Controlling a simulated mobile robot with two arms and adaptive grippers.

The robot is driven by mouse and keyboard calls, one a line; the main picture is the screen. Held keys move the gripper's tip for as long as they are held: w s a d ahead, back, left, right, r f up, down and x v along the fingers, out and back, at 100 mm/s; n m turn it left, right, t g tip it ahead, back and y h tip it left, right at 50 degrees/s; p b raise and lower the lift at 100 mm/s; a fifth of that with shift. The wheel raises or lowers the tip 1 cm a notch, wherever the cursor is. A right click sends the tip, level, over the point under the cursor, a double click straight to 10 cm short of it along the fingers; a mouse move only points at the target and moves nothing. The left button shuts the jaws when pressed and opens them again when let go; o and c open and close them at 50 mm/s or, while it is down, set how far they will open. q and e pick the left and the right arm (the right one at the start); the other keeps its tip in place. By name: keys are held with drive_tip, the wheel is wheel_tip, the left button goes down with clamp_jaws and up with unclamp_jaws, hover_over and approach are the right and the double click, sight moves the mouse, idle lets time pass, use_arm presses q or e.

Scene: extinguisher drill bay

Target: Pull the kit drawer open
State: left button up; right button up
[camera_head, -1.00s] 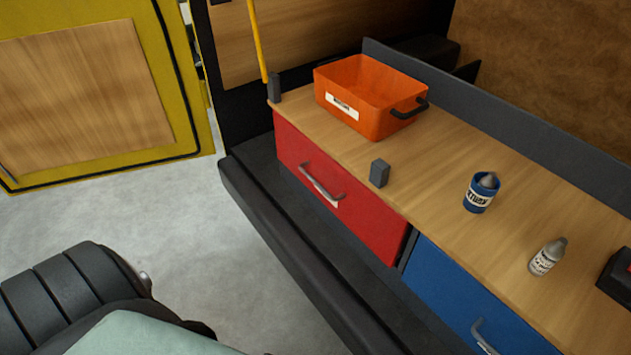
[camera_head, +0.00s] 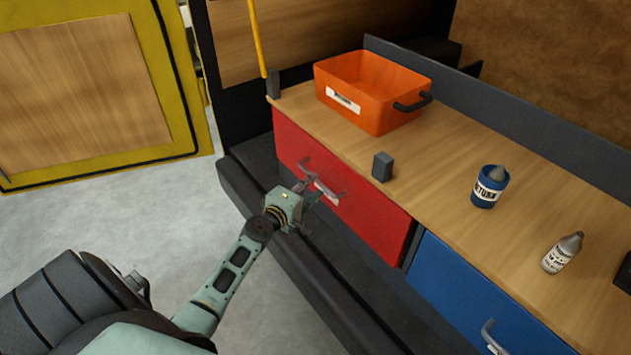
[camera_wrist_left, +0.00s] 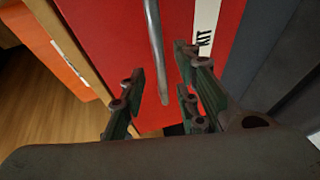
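The kit drawer (camera_head: 365,215) is the red front under the worktop in the head view, and it looks closed. Its label reading KIT (camera_wrist_left: 204,35) shows in the left wrist view. A grey bar handle (camera_wrist_left: 155,40) runs across the red front. My left gripper (camera_head: 313,188) is at this handle in the head view and partly covers it. In the left wrist view the gripper's fingers (camera_wrist_left: 158,85) are spread, with the handle between them and a gap on each side. My right gripper is not in view.
A blue drawer (camera_head: 470,290) is to the right of the red one. On the worktop (camera_head: 435,150) stand an orange bin (camera_head: 350,110), a grey block (camera_head: 382,166), a blue can (camera_head: 486,190) and a white bottle (camera_head: 560,254). A dark ledge (camera_head: 262,178) runs below the drawers.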

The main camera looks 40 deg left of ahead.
sight(316, 180)
use_arm(q)
drive_tip(key=shift+w+a+f+b, duration=0.1)
drive_tip(key=shift+w+f+b, duration=0.15)
drive_tip(key=shift+w, duration=0.75)
drive_tip(key=shift+w+a+f+b, duration=0.1)
drive_tip(key=shift+w+f, duration=0.1)
drive_tip(key=shift+w, duration=0.75)
drive_tip(key=shift+c, duration=0.4)
clamp_jaws()
